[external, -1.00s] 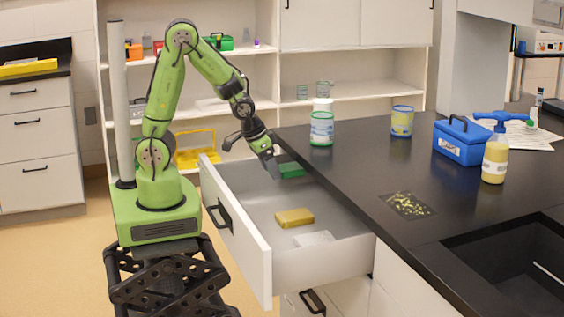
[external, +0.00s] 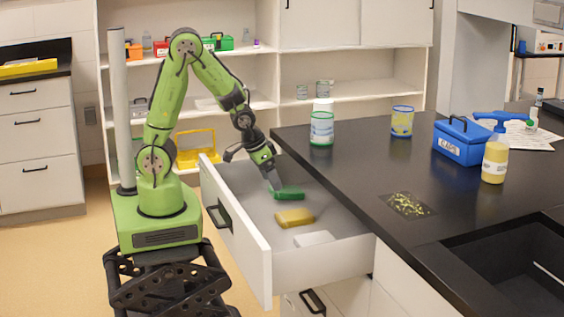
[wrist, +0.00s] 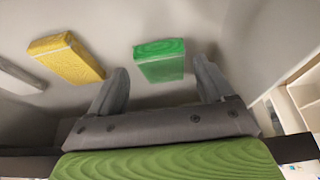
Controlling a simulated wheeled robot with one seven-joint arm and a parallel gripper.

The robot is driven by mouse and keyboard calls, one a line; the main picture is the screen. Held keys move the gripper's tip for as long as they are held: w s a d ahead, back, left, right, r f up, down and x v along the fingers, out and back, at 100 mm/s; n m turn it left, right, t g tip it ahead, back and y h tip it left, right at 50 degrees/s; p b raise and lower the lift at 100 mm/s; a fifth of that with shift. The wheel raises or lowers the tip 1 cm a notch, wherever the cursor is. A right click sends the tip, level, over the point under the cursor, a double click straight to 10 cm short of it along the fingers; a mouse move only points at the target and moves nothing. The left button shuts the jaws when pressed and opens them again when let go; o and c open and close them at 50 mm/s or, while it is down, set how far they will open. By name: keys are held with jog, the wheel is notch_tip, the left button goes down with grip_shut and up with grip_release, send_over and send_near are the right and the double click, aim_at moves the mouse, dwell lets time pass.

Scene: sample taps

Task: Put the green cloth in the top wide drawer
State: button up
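The green cloth (external: 289,194), a flat green block, lies inside the open top wide drawer (external: 236,236), towards its far end. In the wrist view the green cloth (wrist: 160,62) shows just beyond my two fingertips, with grey drawer floor around it. My gripper (external: 273,183) points down into the drawer beside the cloth. Its fingers are spread apart, with a gap on both sides of the cloth. The drawer is pulled out below the black counter.
A yellow sponge (external: 294,218) and a white block (external: 314,239) lie nearer the front in the same drawer. The black counter (external: 350,170) edge runs along the drawer's right. A white-capped bottle (external: 321,125) stands near the counter's corner.

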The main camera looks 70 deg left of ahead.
jog(key=shift+o, duration=0.7)
jog(key=shift+r+p, duration=0.35)
jog(key=s+a+r+p, duration=0.2)
jog(key=s+r, duration=0.6)
jog(key=r, duration=0.2)
jog(key=s+a+r+t+p, duration=0.1)
jog(key=s+a+r+p, duration=0.1)
jog(key=s+r, duration=0.6)
notch_tip(320, 180, up, 4)
jog(key=shift+f+p, duration=0.25)
jog(key=shift+p, duration=0.5)
jog(key=shift+r, duration=0.1)
